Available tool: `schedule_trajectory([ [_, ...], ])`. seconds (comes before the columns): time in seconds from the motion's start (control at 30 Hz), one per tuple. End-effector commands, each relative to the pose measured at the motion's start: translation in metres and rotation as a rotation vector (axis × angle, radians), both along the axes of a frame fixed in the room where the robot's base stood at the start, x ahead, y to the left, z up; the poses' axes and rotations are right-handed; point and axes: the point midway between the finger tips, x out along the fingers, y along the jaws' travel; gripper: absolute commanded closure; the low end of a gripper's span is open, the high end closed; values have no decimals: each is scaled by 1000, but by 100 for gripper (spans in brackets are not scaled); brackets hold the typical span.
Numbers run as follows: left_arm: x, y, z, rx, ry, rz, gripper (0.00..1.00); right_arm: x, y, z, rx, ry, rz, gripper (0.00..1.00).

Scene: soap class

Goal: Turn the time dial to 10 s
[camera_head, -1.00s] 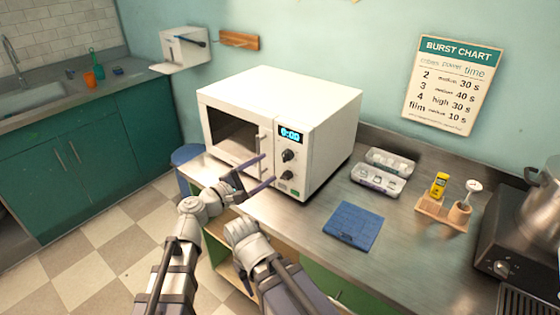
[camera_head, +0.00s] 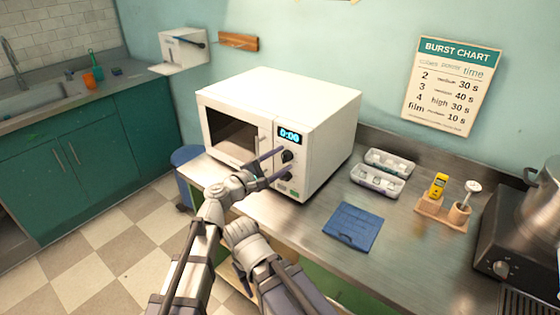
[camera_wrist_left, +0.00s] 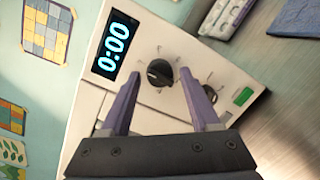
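A white microwave (camera_head: 325,130) stands on the counter with its display (camera_head: 289,135) reading 0:00. Below the display are two black dials, the upper dial (camera_head: 287,156) and the lower dial (camera_head: 286,174). Their labels are too small to read. My left gripper (camera_head: 284,164) is open in front of the panel. In the left wrist view, the upper dial (camera_wrist_left: 160,72) appears between the two purple fingers, with space on both sides. The right-hand finger there partly covers the lower dial (camera_wrist_left: 210,94). My right gripper (camera_head: 243,262) hangs low in front of the counter, its fingers unclear.
A green button (camera_wrist_left: 242,96) is beside the lower dial. A burst chart (camera_head: 453,85) hangs on the wall. Right of the microwave are trays (camera_head: 378,181), a blue mat (camera_head: 353,226) and a wooden holder (camera_head: 443,212). The counter in front of the mat is clear.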

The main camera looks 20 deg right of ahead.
Motion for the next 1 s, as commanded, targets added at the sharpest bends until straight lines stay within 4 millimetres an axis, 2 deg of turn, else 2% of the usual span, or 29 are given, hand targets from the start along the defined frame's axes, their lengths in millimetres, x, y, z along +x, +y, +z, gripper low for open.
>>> schedule_trajectory([
  [0.07,0,0,0,0,0,0,48,0,0,0,0,0,0,50],
  [0.53,0,0,0,0,0,0,100,0,0,0,0,0,0,50],
  [1.0,0,0,2,61,-78,1,100,0,0,4,0,0,0,50],
])
